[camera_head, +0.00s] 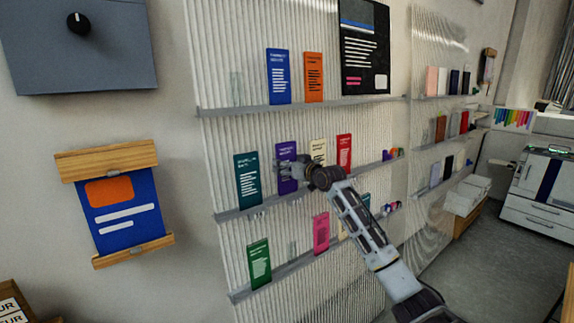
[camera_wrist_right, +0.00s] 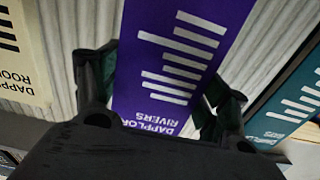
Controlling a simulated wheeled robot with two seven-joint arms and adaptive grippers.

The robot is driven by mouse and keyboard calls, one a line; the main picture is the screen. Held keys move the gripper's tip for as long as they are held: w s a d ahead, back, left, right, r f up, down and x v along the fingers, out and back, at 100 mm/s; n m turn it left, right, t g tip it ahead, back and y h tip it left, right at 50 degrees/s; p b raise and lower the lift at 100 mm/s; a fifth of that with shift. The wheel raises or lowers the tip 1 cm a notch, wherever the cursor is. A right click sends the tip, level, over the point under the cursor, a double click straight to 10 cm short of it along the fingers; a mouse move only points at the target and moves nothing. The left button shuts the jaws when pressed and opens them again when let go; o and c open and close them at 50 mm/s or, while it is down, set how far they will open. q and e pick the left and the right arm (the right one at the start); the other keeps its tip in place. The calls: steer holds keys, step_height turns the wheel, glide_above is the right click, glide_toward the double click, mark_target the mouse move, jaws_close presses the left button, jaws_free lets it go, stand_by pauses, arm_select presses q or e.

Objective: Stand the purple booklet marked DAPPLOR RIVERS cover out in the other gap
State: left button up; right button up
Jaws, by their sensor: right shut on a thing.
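The purple booklet (camera_head: 286,178) marked DAPPLOR RIVERS is upright, cover out, at the middle shelf between a teal booklet (camera_head: 247,180) and a cream one (camera_head: 318,151). My right gripper (camera_head: 291,167) is shut on it. In the right wrist view the purple booklet (camera_wrist_right: 175,60) appears upside down between the fingers of my right gripper (camera_wrist_right: 158,95). I cannot tell whether its lower edge rests on the shelf. An empty spot (camera_head: 236,88) shows left on the top shelf, and another (camera_head: 292,249) on the bottom shelf. My left gripper is out of view.
The ribbed wall panel (camera_head: 225,135) carries three ledges. Blue (camera_head: 279,77) and orange booklets stand on the top ledge, a red one (camera_head: 344,152) on the middle. Green (camera_head: 259,263) and pink (camera_head: 321,233) booklets stand below. My right arm covers part of the lower ledge.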

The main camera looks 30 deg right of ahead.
steer(key=shift+f, duration=0.5)
stand_by(0.3)
steer(key=o, duration=1.2)
steer(key=shift+c, duration=0.2)
steer(key=shift+s, duration=0.15)
steer(key=s+r, duration=0.1)
steer(key=s, duration=1)
steer(key=shift+s+d, duration=0.35)
steer(key=shift+d, duration=0.1)
steer(key=shift+r, duration=0.15)
stand_by(0.4)
